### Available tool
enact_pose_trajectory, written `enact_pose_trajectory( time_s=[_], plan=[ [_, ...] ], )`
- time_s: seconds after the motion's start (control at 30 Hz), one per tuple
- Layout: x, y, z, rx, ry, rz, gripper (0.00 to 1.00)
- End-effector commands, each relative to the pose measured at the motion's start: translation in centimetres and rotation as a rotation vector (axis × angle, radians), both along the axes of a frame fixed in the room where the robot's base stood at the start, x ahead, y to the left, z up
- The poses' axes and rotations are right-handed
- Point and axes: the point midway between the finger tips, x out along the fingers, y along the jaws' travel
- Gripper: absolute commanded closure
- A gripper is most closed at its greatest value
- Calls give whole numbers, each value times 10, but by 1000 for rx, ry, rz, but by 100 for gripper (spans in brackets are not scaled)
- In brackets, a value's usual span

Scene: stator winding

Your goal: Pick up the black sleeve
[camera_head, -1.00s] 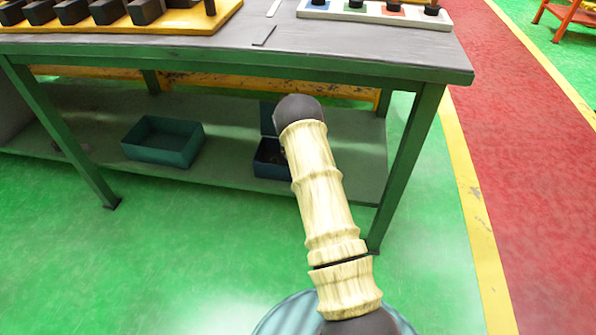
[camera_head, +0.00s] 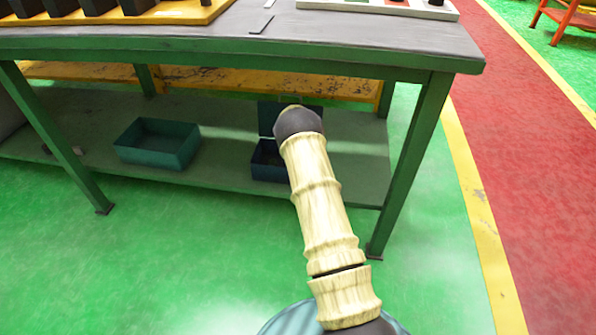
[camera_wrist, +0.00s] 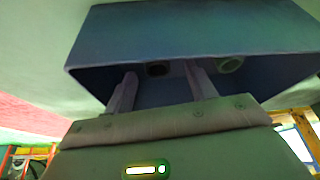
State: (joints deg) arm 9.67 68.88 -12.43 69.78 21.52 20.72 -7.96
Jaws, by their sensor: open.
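The black sleeve (camera_wrist: 159,69) appears as a small dark ring inside a blue bin, between my fingers in the wrist view. My gripper (camera_wrist: 162,88) is open and empty, with its two fingers reaching into the bin opening. The sleeve looks apart from both fingers; its exact depth is hard to tell. In the head view the blue bin (camera_head: 266,172) stands on the bench's lower shelf, partly hidden behind my arm. My gripper and the sleeve cannot be made out there.
A greenish ring (camera_wrist: 231,64) lies in the same bin, right of the right finger. Another blue bin (camera_head: 157,144) stands left on the shelf (camera_head: 220,150). The grey tabletop (camera_head: 240,38) is above, with a green leg (camera_head: 410,165) to the right.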

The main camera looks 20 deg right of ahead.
Motion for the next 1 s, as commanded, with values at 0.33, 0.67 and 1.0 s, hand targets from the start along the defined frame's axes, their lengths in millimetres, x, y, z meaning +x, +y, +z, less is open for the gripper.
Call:
enact_pose_trajectory(
  time_s=[0.33, 0.67, 1.0],
  plan=[
    [5, -9, -34, 0, 0, 0, 44],
    [5, -10, -32, 0, 0, -2, 44],
    [5, -10, -32, 1, 0, -2, 62]
  ],
)
